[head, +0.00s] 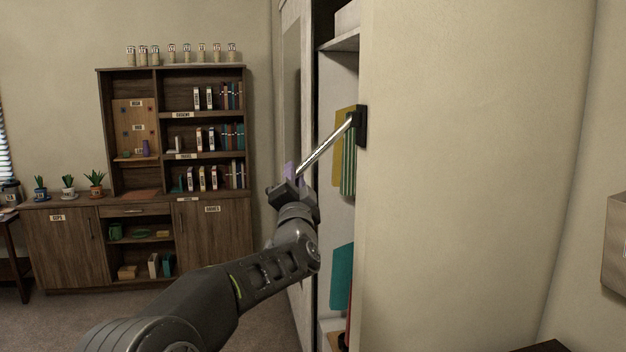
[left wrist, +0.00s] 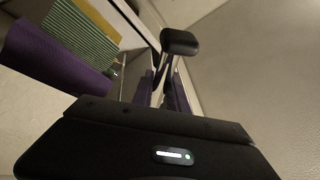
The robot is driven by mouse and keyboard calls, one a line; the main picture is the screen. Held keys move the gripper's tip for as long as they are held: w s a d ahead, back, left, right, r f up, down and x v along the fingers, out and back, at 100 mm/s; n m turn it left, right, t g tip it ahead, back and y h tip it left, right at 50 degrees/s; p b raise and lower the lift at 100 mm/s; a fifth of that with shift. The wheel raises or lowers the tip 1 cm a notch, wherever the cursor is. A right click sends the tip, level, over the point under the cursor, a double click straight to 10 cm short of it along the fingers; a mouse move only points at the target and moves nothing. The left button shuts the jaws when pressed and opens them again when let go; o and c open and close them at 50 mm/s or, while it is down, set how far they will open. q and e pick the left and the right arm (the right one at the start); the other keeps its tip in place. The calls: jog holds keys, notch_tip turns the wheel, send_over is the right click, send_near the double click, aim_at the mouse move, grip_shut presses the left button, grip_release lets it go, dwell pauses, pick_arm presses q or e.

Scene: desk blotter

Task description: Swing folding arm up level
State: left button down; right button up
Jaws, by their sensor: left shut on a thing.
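The folding arm (head: 325,145) is a shiny metal rod. Its upper right end meets a black bracket (head: 361,125) on the edge of the pale wall panel, and it slants down to the left in the head view. My left gripper (head: 291,187) is shut on the lower end of the rod. The gripper's fingertips and that end of the rod are mostly hidden. In the left wrist view the black bracket (left wrist: 180,41) shows beyond the gripper housing, with a short stretch of the rod (left wrist: 163,75) below it. My right gripper is not in view.
Behind the rod is an open closet with hanging yellow (head: 343,150) and teal (head: 342,275) items. A brown bookcase (head: 176,70) with jars and books stands at the back left. The plain wall panel (head: 470,180) fills the right, and the floor at the left is clear.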

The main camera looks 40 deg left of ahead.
pick_arm(q)
jog(key=s+r+m+h+p, duration=0.1)
jog(key=r, duration=0.1)
jog(key=s+a+r+m+t+p, duration=0.1)
jog(key=r+m, duration=0.1)
jog(key=s+a+r+m+h+p, duration=0.1)
jog(key=r+m, duration=0.1)
jog(key=shift+h+p, duration=0.3)
jog(key=shift+p, duration=0.1)
notch_tip(320, 180, up, 7)
jog(key=s+m+h+p, duration=0.1)
jog(key=m+h+p, duration=0.1)
jog(key=m+p, duration=0.2)
jog(key=shift+a+m+h, duration=0.3)
jog(key=shift+a+m, duration=0.05)
jog(key=shift+m, duration=0.85)
jog(key=shift+r+t, duration=0.1)
jog(key=shift+t, duration=0.2)
jog(key=c, duration=1.3)
grip_release()
jog(key=b+v, duration=0.3)
jog(key=v, duration=0.4)
jog(key=shift+s+d+b, duration=0.25)
jog(key=shift+s+b, duration=0.05)
jog(key=shift+b, duration=0.05)
